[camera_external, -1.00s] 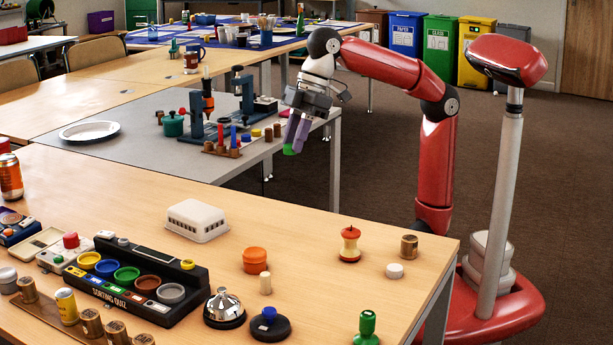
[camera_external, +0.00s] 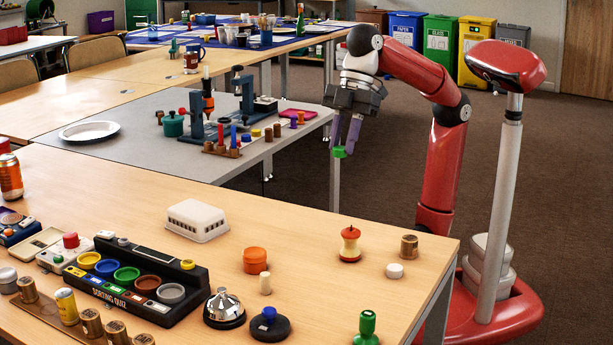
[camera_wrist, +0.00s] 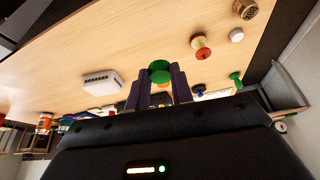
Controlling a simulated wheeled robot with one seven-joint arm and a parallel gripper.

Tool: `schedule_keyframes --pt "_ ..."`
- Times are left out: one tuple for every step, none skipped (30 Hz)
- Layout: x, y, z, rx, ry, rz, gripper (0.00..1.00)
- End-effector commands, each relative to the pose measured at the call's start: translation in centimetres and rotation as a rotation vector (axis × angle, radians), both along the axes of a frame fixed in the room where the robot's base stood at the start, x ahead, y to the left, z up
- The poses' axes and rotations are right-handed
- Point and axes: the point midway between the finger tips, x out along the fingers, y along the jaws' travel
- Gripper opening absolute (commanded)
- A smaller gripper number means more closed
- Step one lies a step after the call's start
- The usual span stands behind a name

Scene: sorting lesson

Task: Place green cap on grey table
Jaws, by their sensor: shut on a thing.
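My gripper (camera_external: 346,143) is shut on the green cap (camera_external: 339,152), which sits between the purple fingertips. It hangs in the air past the right end of the grey table (camera_external: 222,168), apart from it. In the wrist view the green cap (camera_wrist: 159,70) shows at the tips of my gripper (camera_wrist: 159,82), with the near wooden table (camera_wrist: 130,45) behind it. The grey table stands between the near wooden table and the far wooden ones. Its top has bare room at the left and front.
On the grey table are a white plate (camera_external: 89,131), a green pot (camera_external: 173,125), blue clamp stands (camera_external: 245,95), a peg rack (camera_external: 222,149) and a pink tray (camera_external: 297,114). The near table holds a white box (camera_external: 196,221), an apple core (camera_external: 349,244) and a sorting quiz (camera_external: 135,283).

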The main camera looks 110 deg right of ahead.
Motion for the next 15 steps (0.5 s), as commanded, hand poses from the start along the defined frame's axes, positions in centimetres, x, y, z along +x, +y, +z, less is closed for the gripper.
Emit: schedule_keyframes --pt "-0.1 0.0 -2.1 -0.001 0.003 -0.001 0.02" --pt "-0.1 0.0 -2.9 -0.001 0.003 -0.001 0.02" --pt "-0.1 0.0 -3.9 -0.001 0.003 0.0 0.02" --pt "-0.1 0.0 -4.8 -0.002 0.004 0.0 0.02" --pt "-0.1 0.0 -5.6 -0.001 0.003 0.0 0.02" --pt "-0.1 0.0 -6.6 -0.001 0.003 0.0 0.02" --pt "-0.1 0.0 -7.3 -0.001 0.003 0.0 0.02" --pt "-0.1 0.0 -8.0 -0.001 0.003 0.0 0.02" --pt "-0.1 0.0 -8.8 0.0 0.002 0.0 0.02" --pt "-0.1 0.0 -9.4 -0.001 0.002 0.0 0.02" --pt "-0.1 0.0 -9.8 -0.001 0.001 0.0 0.02" --pt "-0.1 0.0 -10.4 -0.001 0.002 0.0 0.02" --pt "-0.1 0.0 -10.7 -0.001 0.002 0.0 0.02" --pt "0.0 0.0 -10.9 -0.001 0.001 0.0 0.02" --pt "0.0 0.0 -11.1 0.0 0.0 0.0 0.02"
